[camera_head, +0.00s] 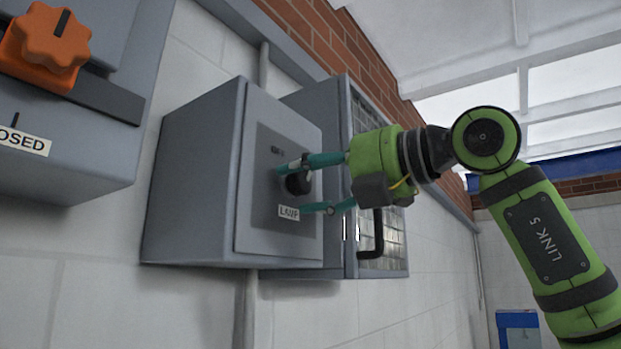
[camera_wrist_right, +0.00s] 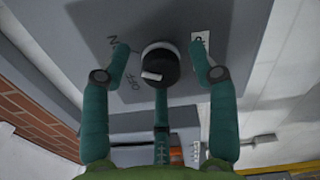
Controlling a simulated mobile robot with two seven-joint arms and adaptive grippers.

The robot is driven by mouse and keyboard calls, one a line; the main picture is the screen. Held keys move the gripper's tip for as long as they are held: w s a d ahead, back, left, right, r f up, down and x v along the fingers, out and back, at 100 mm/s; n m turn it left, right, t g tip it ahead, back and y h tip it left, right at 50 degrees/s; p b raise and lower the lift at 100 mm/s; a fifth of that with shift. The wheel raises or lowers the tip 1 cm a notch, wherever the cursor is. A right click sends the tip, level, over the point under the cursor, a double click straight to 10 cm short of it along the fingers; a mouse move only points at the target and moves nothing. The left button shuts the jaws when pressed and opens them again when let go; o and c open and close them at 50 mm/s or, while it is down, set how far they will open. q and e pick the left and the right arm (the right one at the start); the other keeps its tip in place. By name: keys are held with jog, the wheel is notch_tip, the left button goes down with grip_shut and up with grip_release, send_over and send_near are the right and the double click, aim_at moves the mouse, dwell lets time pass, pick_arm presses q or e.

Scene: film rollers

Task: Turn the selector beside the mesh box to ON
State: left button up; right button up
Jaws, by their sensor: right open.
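The selector is a round black knob (camera_head: 297,184) on the front of a grey box (camera_head: 195,195), with a label that seems to read LAMP. In the right wrist view the knob (camera_wrist_right: 160,64) has a white pointer mark aimed toward the printed OFF; the ON marking is partly visible farther up. My right gripper (camera_head: 294,189) is open, its teal fingers spread around the knob; in the right wrist view fingertips (camera_wrist_right: 160,49) stand on either side with visible gaps. The mesh box (camera_head: 378,230) stands just right of the selector box. My left gripper is not in view.
A black handle (camera_head: 371,236) sticks out from the mesh box beside my right fingers. At the upper left is another grey box with an orange knob (camera_head: 52,38) and a label ending in OSED. A blue object (camera_head: 517,325) is low in the background.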

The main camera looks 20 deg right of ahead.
jog(key=v, duration=1.2)
